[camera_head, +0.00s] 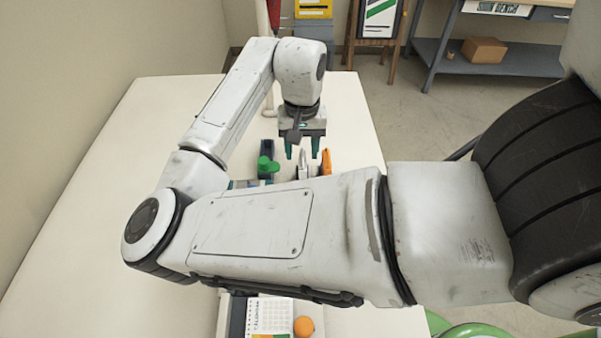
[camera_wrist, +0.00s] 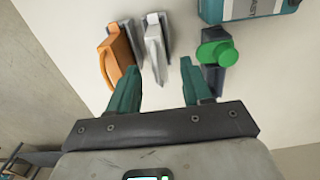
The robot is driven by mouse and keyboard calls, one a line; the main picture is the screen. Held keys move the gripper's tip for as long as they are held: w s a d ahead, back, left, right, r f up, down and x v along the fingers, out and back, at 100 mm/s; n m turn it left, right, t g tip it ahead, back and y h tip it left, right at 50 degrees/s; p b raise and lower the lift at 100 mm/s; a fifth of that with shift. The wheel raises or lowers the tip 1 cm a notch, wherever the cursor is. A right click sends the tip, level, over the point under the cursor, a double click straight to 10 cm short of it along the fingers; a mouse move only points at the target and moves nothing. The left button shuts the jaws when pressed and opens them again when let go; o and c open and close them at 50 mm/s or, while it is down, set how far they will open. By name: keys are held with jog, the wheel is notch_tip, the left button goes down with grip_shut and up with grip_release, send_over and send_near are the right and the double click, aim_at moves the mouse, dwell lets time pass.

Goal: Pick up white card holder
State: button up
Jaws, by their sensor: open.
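The white card holder (camera_wrist: 154,42) stands on the pale table in the wrist view, a narrow upright white and grey piece between an orange item and a dark item. In the head view the white card holder (camera_head: 303,168) shows only partly, behind my forearm and below my fingertips. My gripper (camera_head: 302,151) is open and points down above it. In the wrist view the two green fingers of my gripper (camera_wrist: 159,67) are spread and empty, with the card holder beyond the gap between them. No contact shows.
An orange item (camera_wrist: 116,60) stands close left of the holder. A dark item with a green knob-like top (camera_wrist: 217,52) stands right, near a teal labelled box (camera_wrist: 250,9). An orange ball (camera_head: 304,326) lies by a printed sheet (camera_head: 268,314). The table's left side (camera_head: 85,215) is clear.

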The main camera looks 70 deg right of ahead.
aim_at(303, 176)
jog(key=shift+s+a+f+p, duration=0.1)
jog(key=shift+f+p, duration=0.1)
jog(key=shift+f, duration=1.15)
jog(key=shift+s+f+p, duration=0.1)
jog(key=shift+f+p, duration=0.1)
jog(key=shift+f, duration=1.15)
jog(key=shift+c, duration=0.2)
grip_shut()
